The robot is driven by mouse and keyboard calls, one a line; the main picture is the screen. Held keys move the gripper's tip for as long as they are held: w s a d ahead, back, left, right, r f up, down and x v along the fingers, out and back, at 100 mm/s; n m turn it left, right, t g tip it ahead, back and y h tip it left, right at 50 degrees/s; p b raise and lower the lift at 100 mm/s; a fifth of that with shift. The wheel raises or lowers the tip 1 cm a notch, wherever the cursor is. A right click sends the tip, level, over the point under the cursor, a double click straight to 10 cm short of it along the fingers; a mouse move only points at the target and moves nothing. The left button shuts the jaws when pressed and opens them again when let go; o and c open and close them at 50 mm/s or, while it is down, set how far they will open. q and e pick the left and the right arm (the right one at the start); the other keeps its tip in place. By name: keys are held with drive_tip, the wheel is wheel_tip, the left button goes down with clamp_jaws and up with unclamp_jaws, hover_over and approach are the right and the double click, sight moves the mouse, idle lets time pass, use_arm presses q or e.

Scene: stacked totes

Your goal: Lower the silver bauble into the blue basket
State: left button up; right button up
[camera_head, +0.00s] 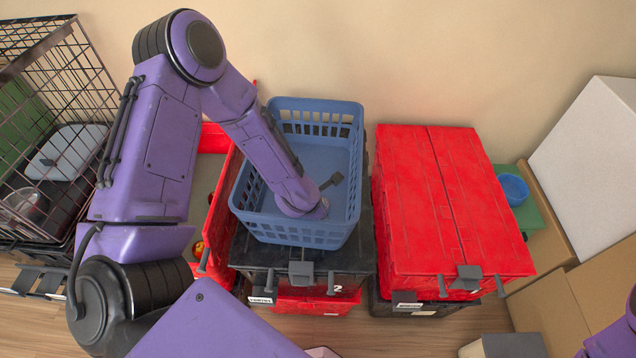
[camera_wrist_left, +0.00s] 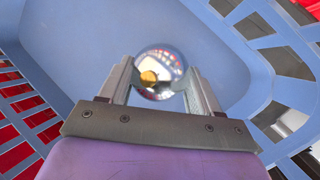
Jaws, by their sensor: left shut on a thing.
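The blue basket (camera_head: 305,232) stands on a black tote lid in the middle of the head view. Its inside wall (camera_wrist_left: 60,40) fills much of the left wrist view. My left gripper (camera_head: 332,181) reaches down inside the basket from the left. In the left wrist view its two fingers (camera_wrist_left: 160,85) are shut on the silver bauble (camera_wrist_left: 158,68), a shiny mirror-like ball. The bauble is hidden in the head view. I cannot tell whether it touches the basket floor. My right gripper is not in view.
A closed red tote (camera_head: 440,210) stands right of the basket, and an open red tote (camera_head: 208,180) stands left. A wire crate (camera_head: 60,90) is at the far left. A small blue bowl (camera_head: 513,189) and cardboard boxes (camera_head: 540,310) are at the right.

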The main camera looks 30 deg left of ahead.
use_arm(q)
drive_tip(key=shift+f+b, duration=0.3)
drive_tip(key=shift+f, duration=0.1)
idle(0.3)
drive_tip(key=o, duration=1.1)
drive_tip(key=shift+r, duration=0.1)
drive_tip(key=p+v, duration=0.1)
drive_tip(key=v, duration=0.9)
drive_tip(key=shift+p, duration=0.35)
drive_tip(key=shift+s+r, duration=0.1)
drive_tip(key=shift+r, duration=0.15)
